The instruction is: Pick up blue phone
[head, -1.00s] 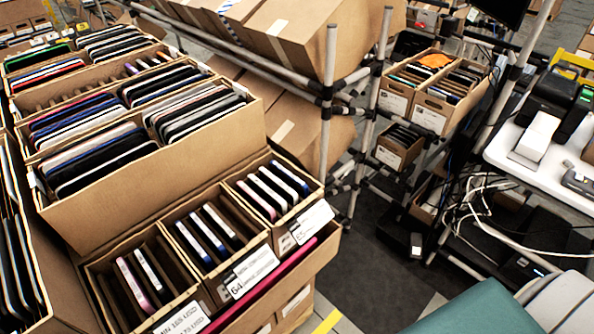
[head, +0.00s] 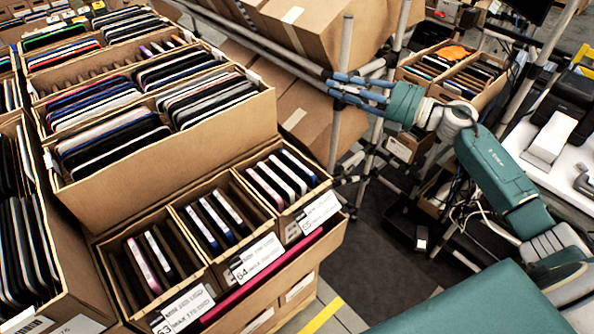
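Several phones stand on edge in small tilted cartons at the front. Blue-edged phones (head: 211,222) stand in the middle front carton (head: 187,246), beside a white-edged one. Which single phone the task means cannot be told. The left front carton (head: 118,283) holds a pink-edged phone (head: 144,265) and a pale one. The right front carton (head: 318,185) holds several phones with pale and blue edges. My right gripper (head: 332,84) is open and empty, its two fingers spread and pointing left, up and right of these cartons. My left gripper is out of view.
A large carton (head: 170,150) of tightly packed devices stands behind the small ones. A metal pole (head: 345,60) and rack rails are close to my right gripper. More cartons (head: 494,90) and a white table (head: 530,165) stand at right. Dark floor is clear at lower middle.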

